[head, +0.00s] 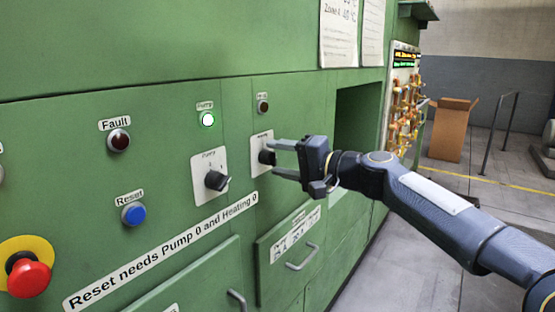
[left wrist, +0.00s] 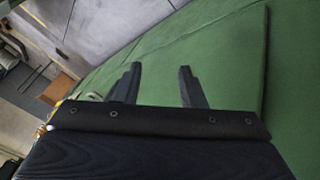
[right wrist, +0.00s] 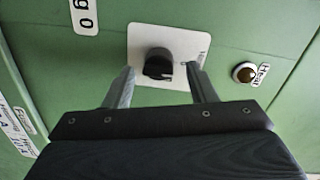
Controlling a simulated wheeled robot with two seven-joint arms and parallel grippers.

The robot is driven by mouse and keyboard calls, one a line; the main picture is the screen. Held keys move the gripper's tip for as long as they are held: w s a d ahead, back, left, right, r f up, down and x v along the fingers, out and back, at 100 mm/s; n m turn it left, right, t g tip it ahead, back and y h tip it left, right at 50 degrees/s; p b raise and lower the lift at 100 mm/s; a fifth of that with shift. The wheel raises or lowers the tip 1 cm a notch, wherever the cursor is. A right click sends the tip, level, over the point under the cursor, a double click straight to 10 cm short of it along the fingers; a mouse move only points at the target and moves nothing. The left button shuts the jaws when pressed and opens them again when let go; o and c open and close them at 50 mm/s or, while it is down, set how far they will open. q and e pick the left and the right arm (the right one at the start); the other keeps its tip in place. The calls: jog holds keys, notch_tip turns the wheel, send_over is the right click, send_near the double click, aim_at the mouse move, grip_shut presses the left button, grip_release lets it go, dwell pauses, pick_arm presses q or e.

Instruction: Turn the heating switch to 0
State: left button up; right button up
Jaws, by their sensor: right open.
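The heating switch is a black knob (head: 267,157) on a white plate right of the pump switch; it also shows in the right wrist view (right wrist: 157,63). I cannot read its setting surely. My right gripper (head: 279,159) is open, its fingers reaching toward the panel. In the right wrist view its fingertips (right wrist: 160,72) lie on either side of the knob, with gaps; I cannot tell whether either touches it. My left gripper (left wrist: 158,67) is open and empty beside a green panel, and is out of the head view.
The pump switch (head: 215,181) sits to the left under a lit pump lamp (head: 207,120). The heat lamp (head: 262,106) looks unlit. A fault lamp (head: 118,140), blue reset button (head: 134,214) and red emergency button (head: 28,278) are further left. A drawer handle (head: 303,258) juts out below.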

jog(key=v, duration=0.6)
jog(key=shift+s+d+b, duration=0.2)
jog(key=shift+d+b, duration=0.1)
jog(key=shift+b, duration=0.1)
jog(key=s+d+f+n+g+h, duration=0.1)
jog(key=s+d+f+h, duration=0.3)
jog(key=s+f, duration=0.65)
jog(key=s+d+f+n+g+h, duration=0.1)
jog(key=s+d+f+g+h, duration=0.3)
jog(key=s+f, duration=0.7)
jog(key=s+d+f+n+t+h, duration=0.1)
jog(key=s+d+f+h, duration=0.1)
jog(key=s+d+f, duration=0.65)
jog(key=s+a+r+p, duration=0.1)
jog(key=s+r+p, duration=0.1)
jog(key=r+p, duration=0.6)
jog(key=s+a+r+p, duration=0.1)
jog(key=r+p, duration=0.7)
jog(key=shift+s+a+h, duration=0.3)
jog(key=shift+s+a, duration=0.05)
jog(key=shift+s, duration=0.05)
